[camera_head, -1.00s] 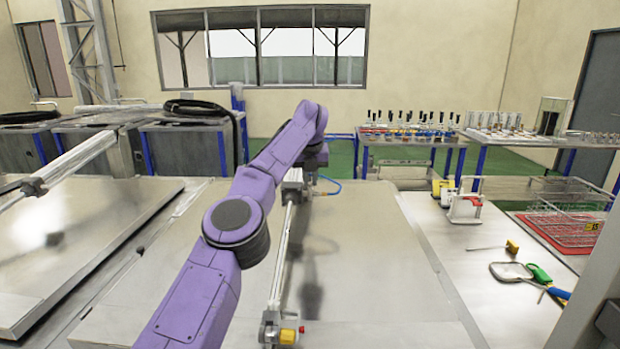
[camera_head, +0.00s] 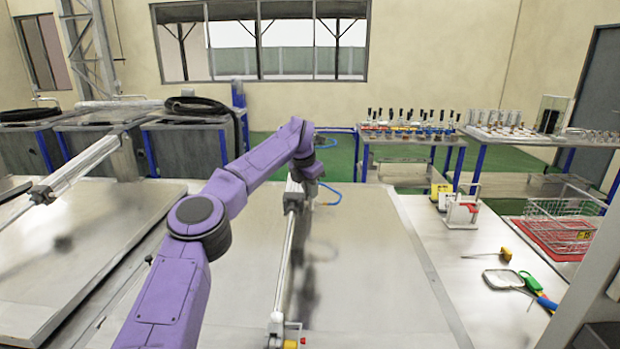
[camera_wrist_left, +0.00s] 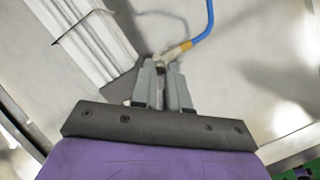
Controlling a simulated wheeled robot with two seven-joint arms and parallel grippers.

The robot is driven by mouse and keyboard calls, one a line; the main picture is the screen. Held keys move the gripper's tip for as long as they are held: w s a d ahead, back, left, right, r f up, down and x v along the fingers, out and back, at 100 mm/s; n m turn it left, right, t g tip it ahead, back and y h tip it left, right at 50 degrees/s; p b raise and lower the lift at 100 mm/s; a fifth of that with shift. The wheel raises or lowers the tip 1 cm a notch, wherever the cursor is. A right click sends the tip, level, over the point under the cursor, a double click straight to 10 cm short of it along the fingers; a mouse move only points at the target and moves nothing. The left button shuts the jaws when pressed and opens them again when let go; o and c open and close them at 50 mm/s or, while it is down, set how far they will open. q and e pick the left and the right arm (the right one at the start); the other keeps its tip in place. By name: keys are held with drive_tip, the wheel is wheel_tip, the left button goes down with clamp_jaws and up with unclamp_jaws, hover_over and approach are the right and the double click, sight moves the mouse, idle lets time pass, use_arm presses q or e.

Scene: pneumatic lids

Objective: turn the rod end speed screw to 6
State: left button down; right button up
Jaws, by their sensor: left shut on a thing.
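A long silver pneumatic cylinder (camera_head: 285,262) lies along the steel lid. Its far end is under my left gripper (camera_head: 313,186), which the wrist hides in part. In the left wrist view, my left gripper (camera_wrist_left: 161,85) has its grey fingers close together, shut on a small part at the fitting, which I take to be the rod end speed screw. The fingers hide the screw, and no number or scale can be read. A brass-coloured fitting (camera_wrist_left: 176,50) with a blue hose (camera_wrist_left: 205,28) sits just beyond the fingertips. My right gripper is not in view.
The steel lid (camera_head: 375,265) is bare to the right of the cylinder. A side bench (camera_head: 450,235) holds a magnifier (camera_head: 503,279) and small tools. A wire basket (camera_head: 560,220) stands at right. Another lid (camera_head: 70,245) with its own cylinder (camera_head: 80,168) lies at left.

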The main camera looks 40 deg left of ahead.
use_arm(q)
drive_tip(key=shift+w+a+m+g+h+p, duration=0.15)
drive_tip(key=shift+m+h+p, duration=0.3)
drive_tip(key=shift+m+p, duration=1.8)
drive_tip(key=shift+s+a+m+g+h+p, duration=0.1)
drive_tip(key=shift+m+g+h+p, duration=0.25)
drive_tip(key=shift+m+p, duration=1.9)
drive_tip(key=shift+m+b, duration=0.75)
drive_tip(key=shift+m, duration=0.25)
drive_tip(key=c, duration=1.4)
unclamp_jaws()
drive_tip(key=v, duration=1)
drive_tip(key=shift+r, duration=0.25)
